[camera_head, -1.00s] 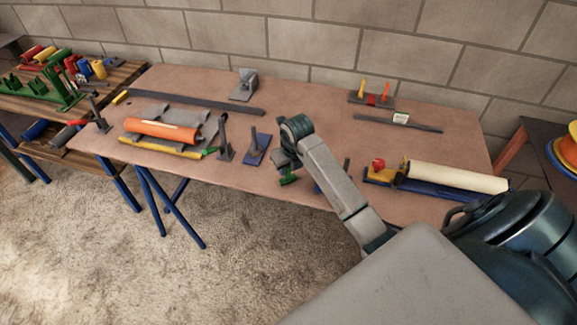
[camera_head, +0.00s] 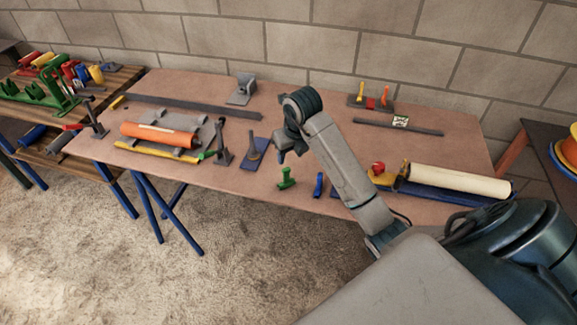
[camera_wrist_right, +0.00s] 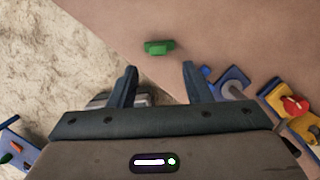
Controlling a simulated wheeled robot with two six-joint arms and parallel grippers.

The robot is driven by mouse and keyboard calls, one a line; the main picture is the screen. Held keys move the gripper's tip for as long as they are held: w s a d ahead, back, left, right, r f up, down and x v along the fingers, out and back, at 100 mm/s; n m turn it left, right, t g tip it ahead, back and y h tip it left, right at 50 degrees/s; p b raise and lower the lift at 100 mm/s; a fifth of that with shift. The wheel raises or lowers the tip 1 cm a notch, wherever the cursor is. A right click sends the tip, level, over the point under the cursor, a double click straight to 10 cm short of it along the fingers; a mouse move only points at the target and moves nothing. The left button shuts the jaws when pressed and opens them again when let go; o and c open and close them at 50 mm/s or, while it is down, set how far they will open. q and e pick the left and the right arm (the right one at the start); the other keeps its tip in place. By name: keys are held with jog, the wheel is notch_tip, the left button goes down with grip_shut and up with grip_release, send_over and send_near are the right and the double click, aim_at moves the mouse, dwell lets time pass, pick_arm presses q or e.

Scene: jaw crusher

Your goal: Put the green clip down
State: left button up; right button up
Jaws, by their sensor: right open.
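The green clip (camera_head: 286,178) stands on the brown table (camera_head: 215,182) near its front edge. It also shows in the right wrist view (camera_wrist_right: 159,47), ahead of the fingertips and apart from them. My right gripper (camera_head: 290,153) is above and just behind the clip in the head view. In the right wrist view its two fingers (camera_wrist_right: 158,68) are spread with nothing between them. My left gripper is in neither view.
A blue clip-like piece (camera_head: 319,185) stands just right of the green clip. A blue plate with a grey post (camera_head: 256,153) lies to the left. A cream roller (camera_head: 459,180) on a blue base is at the right. The table's middle is mostly clear.

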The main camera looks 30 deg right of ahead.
jog(key=shift+p+v, duration=0.5)
jog(key=shift+v, duration=0.9)
